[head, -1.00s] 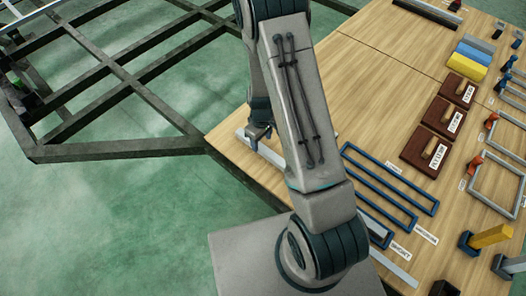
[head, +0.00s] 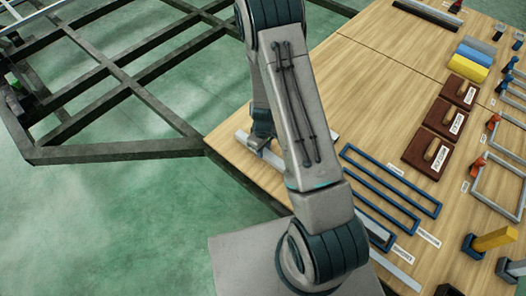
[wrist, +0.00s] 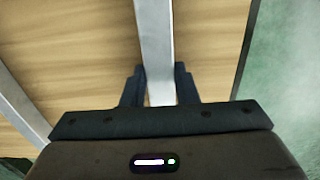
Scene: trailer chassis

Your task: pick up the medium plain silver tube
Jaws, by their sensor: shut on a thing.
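A plain silver tube (head: 243,138) lies at the near left edge of the wooden table, and its far part is hidden by my arm. My gripper (head: 260,143) is over this tube, low at the table. In the wrist view the tube (wrist: 154,45) runs straight up the picture between the two dark fingers of my gripper (wrist: 160,88). The fingers are shut on it. I cannot tell from the frames whether the tube is clear of the table top. No size label for this tube can be read.
Another silver bar (wrist: 20,112) lies left of the held tube. Blue rectangular frames (head: 392,180) lie right of my arm. Brown blocks with handles (head: 428,150) stand farther right. A dark steel chassis (head: 110,153) is at left. The table's middle is clear.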

